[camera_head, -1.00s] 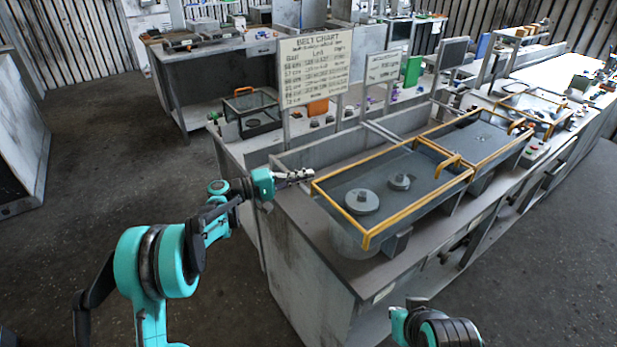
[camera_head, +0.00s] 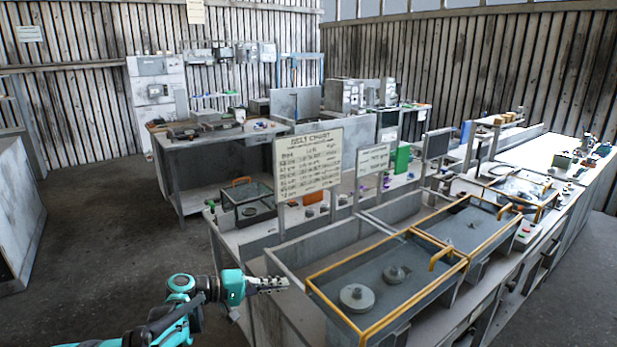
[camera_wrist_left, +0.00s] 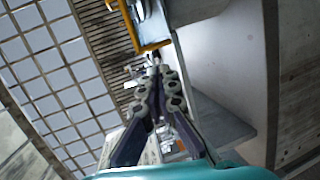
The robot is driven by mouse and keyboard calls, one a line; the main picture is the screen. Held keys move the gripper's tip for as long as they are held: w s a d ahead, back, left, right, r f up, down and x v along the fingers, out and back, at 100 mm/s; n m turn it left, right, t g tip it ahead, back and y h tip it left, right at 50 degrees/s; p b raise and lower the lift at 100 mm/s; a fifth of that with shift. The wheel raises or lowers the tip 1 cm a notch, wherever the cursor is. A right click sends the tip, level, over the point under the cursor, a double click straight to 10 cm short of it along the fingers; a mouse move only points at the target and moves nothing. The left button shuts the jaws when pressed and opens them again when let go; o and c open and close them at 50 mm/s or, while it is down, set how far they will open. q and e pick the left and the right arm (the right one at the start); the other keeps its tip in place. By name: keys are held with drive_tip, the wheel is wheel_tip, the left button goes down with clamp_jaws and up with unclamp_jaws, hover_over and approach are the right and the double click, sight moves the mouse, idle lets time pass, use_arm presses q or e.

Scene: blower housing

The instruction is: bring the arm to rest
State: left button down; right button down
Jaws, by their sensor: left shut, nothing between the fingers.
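My left gripper (camera_head: 272,285) is in the lower middle of the head view, its arm coming in from the lower left. Its fingers are together and hold nothing. It hangs beside the left end of the bench, left of the yellow-edged housing (camera_head: 330,318). In the left wrist view the fingers (camera_wrist_left: 162,85) lie close together, pointing up the picture toward a yellow rail (camera_wrist_left: 150,47). My right gripper is not in the head view.
The housing holds two grey round pulleys (camera_head: 357,297). A belt chart board (camera_head: 308,163) stands behind it, with a glass-topped box (camera_head: 247,203) to its left. A second bench (camera_head: 190,165) stands farther back. The floor (camera_head: 95,240) at left is clear.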

use_arm(q)
drive_tip(key=s+m+y, duration=0.1)
drive_tip(key=s+y, duration=0.6)
drive_tip(key=s, duration=0.9)
drive_tip(key=s+a+f+m+y, duration=0.1)
drive_tip(key=s+a+f+y, duration=0.2)
drive_tip(key=s, duration=0.4)
drive_tip(key=s+a+f+m+y, duration=0.2)
drive_tip(key=s+a, duration=0.3)
drive_tip(key=s, duration=0.3)
drive_tip(key=shift+a+f+t+y, duration=0.35)
drive_tip(key=shift+f+t+y, duration=0.1)
drive_tip(key=shift+y, duration=0.45)
drive_tip(key=shift+s, duration=0.1)
